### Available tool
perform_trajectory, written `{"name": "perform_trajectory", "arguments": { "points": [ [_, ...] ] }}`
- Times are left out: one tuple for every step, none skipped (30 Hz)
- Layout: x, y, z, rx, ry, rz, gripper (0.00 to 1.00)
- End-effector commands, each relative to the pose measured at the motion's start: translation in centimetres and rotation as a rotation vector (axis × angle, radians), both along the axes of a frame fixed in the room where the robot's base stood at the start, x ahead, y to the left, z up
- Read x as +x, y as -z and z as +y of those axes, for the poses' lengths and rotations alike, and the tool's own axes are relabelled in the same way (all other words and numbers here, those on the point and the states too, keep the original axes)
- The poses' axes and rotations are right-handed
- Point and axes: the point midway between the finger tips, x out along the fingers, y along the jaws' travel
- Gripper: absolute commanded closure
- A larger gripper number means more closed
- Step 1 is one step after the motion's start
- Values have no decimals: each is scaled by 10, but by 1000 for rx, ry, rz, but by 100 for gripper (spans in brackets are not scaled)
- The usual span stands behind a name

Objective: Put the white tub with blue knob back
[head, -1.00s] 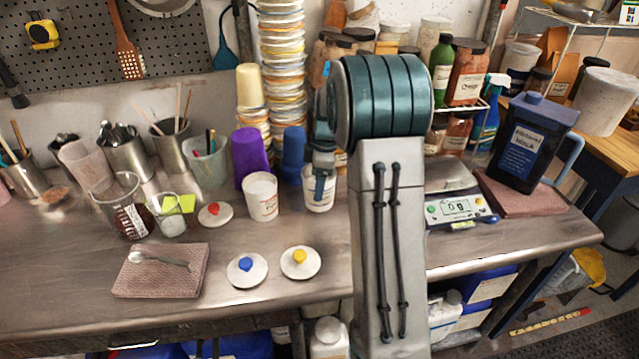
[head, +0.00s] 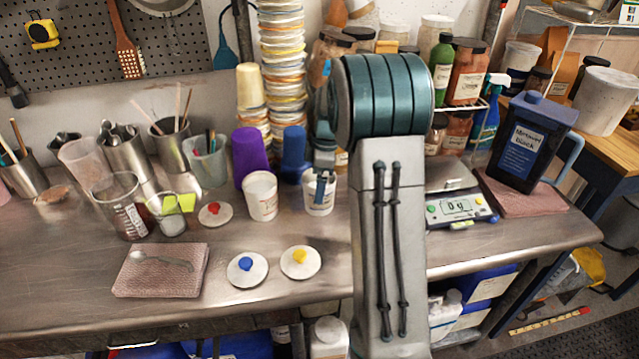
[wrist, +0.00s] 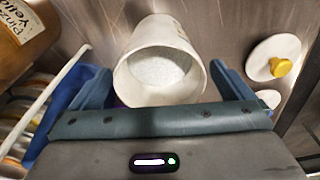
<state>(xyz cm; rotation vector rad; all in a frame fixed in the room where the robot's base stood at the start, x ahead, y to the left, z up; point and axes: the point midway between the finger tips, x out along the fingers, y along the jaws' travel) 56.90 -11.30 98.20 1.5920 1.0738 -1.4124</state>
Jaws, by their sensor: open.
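Two open white tubs stand upright on the steel bench. The left tub (head: 261,199) has no gripper on it. The right tub (head: 318,205) is between the fingers of my gripper (wrist: 160,78), which is open around it. The wrist view shows this tub (wrist: 150,90) with pale contents and no lid. A white lid with a blue knob (head: 247,270) lies flat near the bench's front edge, apart from both tubs. No tub in view wears a blue knob. In the head view, my arm hides most of my gripper.
A yellow-knobbed lid (head: 300,263) and a red-knobbed lid (head: 215,215) lie on the bench (head: 60,290). Purple (head: 250,155) and blue (head: 293,150) cups stand close behind the tubs. A scale (head: 460,208) is right of my arm.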

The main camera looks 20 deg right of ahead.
Motion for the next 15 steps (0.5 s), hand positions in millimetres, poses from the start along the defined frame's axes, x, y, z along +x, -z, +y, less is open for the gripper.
{"name": "perform_trajectory", "arguments": {
  "points": [
    [0,-12,-2,-2,2,-7,0],
    [0,-18,-3,-2,2,-7,0],
    [0,-27,-4,-1,1,-6,0],
    [0,-34,-4,-1,1,-8,0],
    [-1,-41,-5,-2,1,-7,0],
    [-1,-49,-6,-1,0,-6,0],
    [-1,-56,-6,-2,0,-7,0],
    [-2,-62,-7,-1,0,-6,0],
    [-2,-70,-8,-2,0,-7,0],
    [-3,-75,-9,-2,0,-5,0],
    [-3,-79,-9,-2,1,-5,0],
    [-3,-85,-10,-1,0,-4,0],
    [-3,-89,-11,-1,0,-4,0],
    [-4,-92,-11,-1,0,-4,0],
    [-4,-96,-11,-1,0,-2,0]
  ]
}}
